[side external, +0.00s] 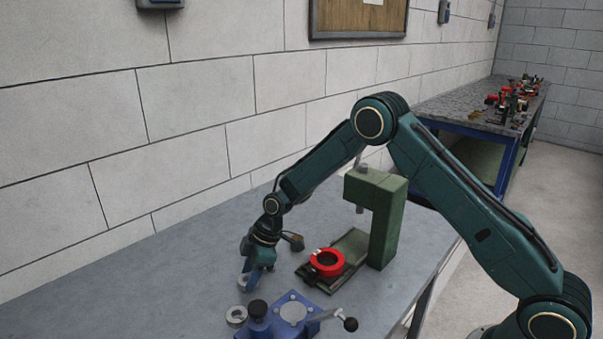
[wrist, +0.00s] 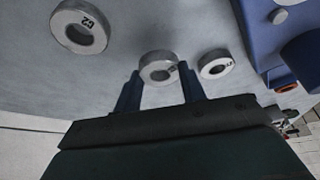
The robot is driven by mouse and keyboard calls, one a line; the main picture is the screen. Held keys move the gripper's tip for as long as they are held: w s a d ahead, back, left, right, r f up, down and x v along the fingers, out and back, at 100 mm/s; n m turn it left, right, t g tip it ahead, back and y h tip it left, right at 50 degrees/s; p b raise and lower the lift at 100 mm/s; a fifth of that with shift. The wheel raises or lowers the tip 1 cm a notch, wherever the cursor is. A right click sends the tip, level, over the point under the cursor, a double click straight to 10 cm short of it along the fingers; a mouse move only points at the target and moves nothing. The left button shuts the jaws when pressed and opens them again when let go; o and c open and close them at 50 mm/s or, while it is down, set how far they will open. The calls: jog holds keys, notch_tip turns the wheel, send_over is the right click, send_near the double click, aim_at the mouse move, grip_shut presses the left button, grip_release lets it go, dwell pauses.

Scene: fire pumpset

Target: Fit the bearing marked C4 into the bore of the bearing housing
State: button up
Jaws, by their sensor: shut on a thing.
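My gripper (wrist: 160,74) is shut on a metal ring bearing (wrist: 149,76) in the wrist view, one finger at each side. Its dark mark is partly covered by a finger and cannot be read. My gripper (side external: 254,279) is low over the table in the side view. A bearing marked C2 (wrist: 93,38) lies to the left in the wrist view. Another bearing (wrist: 204,68) lies close to the right finger; its mark is too small to read. A red ring (side external: 316,262), seemingly the bearing housing, sits on the green press base with its opening facing up.
The green press (side external: 388,225) stands behind and right of my gripper. A blue fixture (side external: 273,318) with a black knob and a lever stands in front, beside a loose bearing (side external: 237,316). The grey table (side external: 160,290) is clear to the left.

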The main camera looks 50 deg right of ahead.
notch_tip(320, 180, up, 18)
dwell(0.5)
dwell(0.6)
jog(key=s+d+f+m+h, duration=0.1)
jog(key=s+d+f+m, duration=0.1)
jog(key=s+d+m, duration=0.1)
jog(key=s+d+f+m+t+h, duration=0.1)
jog(key=s+d+f+m, duration=0.2)
jog(key=s+d+m, duration=0.1)
jog(key=s+d+f+m+t+h, duration=0.1)
jog(key=s+d+f+m+h, duration=0.1)
jog(key=m, duration=0.3)
jog(key=shift+s+d+f, duration=0.5)
jog(key=shift+s+d, duration=0.15)
jog(key=shift+s, duration=0.1)
jog(key=w+a+r+n+g+y, duration=0.2)
jog(key=w+a+r+n+y, duration=0.2)
jog(key=w+a+r+n, duration=0.4)
jog(key=shift+w+a+n, duration=1.15)
jog(key=shift+w+n, duration=0.1)
jog(key=shift+n, duration=0.75)
